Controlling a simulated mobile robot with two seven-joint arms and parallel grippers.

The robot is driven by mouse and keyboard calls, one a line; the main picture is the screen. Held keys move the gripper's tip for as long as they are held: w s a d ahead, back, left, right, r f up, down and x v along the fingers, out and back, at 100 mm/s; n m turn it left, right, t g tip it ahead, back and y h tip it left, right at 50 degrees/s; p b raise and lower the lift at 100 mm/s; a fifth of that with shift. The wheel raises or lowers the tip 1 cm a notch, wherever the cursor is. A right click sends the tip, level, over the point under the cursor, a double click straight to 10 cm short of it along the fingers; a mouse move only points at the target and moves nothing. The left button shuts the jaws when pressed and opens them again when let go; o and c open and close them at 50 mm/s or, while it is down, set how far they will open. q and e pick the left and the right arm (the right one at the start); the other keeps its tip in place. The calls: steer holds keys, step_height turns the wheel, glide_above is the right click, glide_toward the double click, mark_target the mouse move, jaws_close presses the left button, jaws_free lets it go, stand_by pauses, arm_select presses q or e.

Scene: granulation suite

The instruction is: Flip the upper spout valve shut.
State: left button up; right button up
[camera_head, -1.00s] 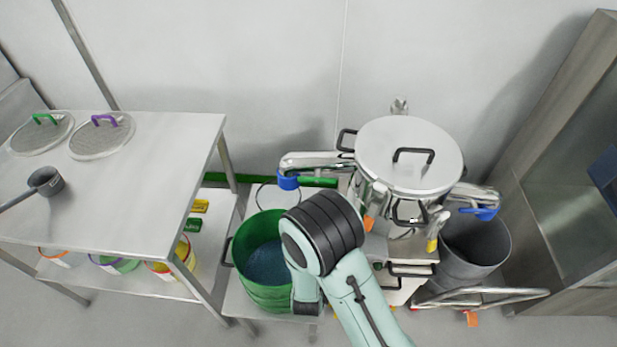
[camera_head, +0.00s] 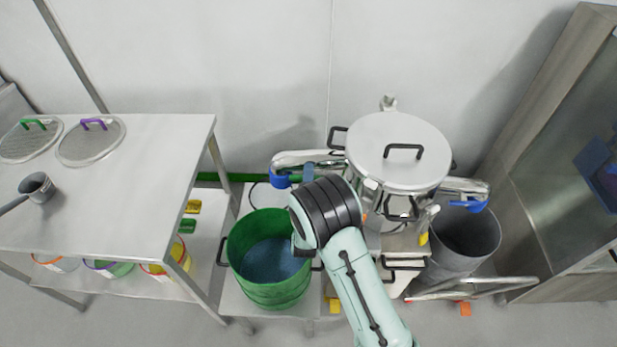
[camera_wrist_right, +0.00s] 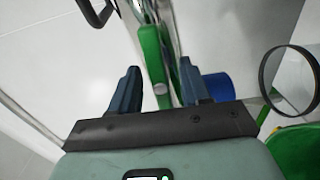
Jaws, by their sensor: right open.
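The steel vessel (camera_head: 397,150) has a spout on its left side (camera_head: 305,157) with a blue collar (camera_head: 281,180). The green valve handle (camera_wrist_right: 152,48) shows in the right wrist view, while my right arm hides it in the head view. My right gripper (camera_wrist_right: 160,82) is open, with one dark blue finger on each side of the green handle. The handle runs between the fingers, and I cannot tell whether either finger touches it. A blue collar also shows in the wrist view (camera_wrist_right: 217,87), right of the fingers. My left gripper is not in view.
A green drum (camera_head: 267,278) stands below the left spout. A grey bin (camera_head: 463,245) stands under the right spout, which has a blue handle (camera_head: 468,205). A steel table (camera_head: 120,200) with sieve lids and a scoop is at left. A cabinet (camera_head: 560,160) is at right.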

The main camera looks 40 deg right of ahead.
jaws_close()
